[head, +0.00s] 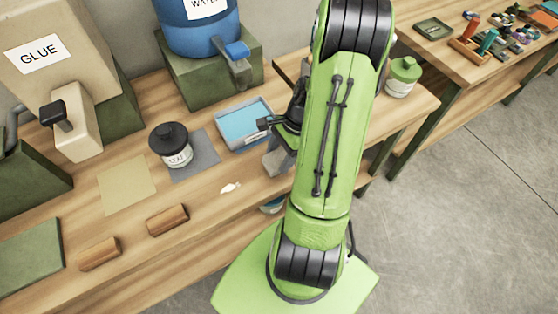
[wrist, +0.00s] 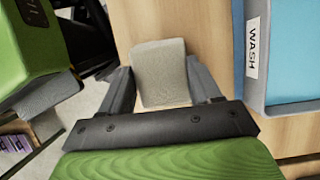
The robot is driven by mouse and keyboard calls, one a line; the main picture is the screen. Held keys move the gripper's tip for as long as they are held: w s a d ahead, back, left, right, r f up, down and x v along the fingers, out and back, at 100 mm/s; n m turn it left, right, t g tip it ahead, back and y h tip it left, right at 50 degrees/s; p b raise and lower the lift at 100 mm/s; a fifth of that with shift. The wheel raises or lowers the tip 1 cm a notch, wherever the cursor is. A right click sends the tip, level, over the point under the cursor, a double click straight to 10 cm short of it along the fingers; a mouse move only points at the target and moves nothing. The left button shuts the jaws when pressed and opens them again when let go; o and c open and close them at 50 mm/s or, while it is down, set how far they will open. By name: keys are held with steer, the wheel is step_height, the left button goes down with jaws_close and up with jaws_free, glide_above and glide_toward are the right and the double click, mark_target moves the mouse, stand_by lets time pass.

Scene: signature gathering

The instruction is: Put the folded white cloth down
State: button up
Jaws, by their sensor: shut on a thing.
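The folded white cloth (wrist: 160,72) looks pale grey in the wrist view and sits between the two fingers of my gripper (wrist: 161,88). My gripper is shut on it. The wooden bench top shows beyond the cloth; I cannot tell whether the cloth touches it. In the head view my green arm hides most of the gripper and the cloth. The blue WASH tray (head: 222,137) lies just left of my gripper there, and to the right of the cloth in the wrist view (wrist: 244,75).
A black-lidded jar (head: 175,150) stands by a grey mat (head: 207,160). Two wooden blocks (head: 167,220) (head: 99,254) lie near the front edge. A green-lidded jar (head: 402,76) stands right of my arm.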

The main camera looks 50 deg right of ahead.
steer(key=shift+f, duration=1.3)
steer(key=o, duration=1)
steer(key=p+v, duration=0.3)
steer(key=v, duration=0.9)
steer(key=w+a+r+n+h, duration=0.3)
steer(key=a+r+n, duration=0.65)
steer(key=a, duration=0.25)
steer(key=s+a+r+n+t, duration=0.1)
steer(key=s+a+r+n, duration=0.1)
steer(key=a+n, duration=0.1)
steer(key=s+a+r+n+t+h, duration=0.1)
steer(key=s+a+r+n+t, duration=0.1)
steer(key=s+a+n, duration=0.1)
steer(key=s+a+r+n+t, duration=0.1)
steer(key=s+a+r+n, duration=0.1)
steer(key=s+a+n, duration=0.1)
steer(key=shift+s+a+r+n+b, duration=0.15)
steer(key=shift+a+r+n, duration=0.1)
steer(key=shift+n, duration=0.45)
steer(key=shift+a+r+n+b, duration=0.15)
steer(key=shift+a+n, duration=0.15)
steer(key=shift+n, duration=0.35)
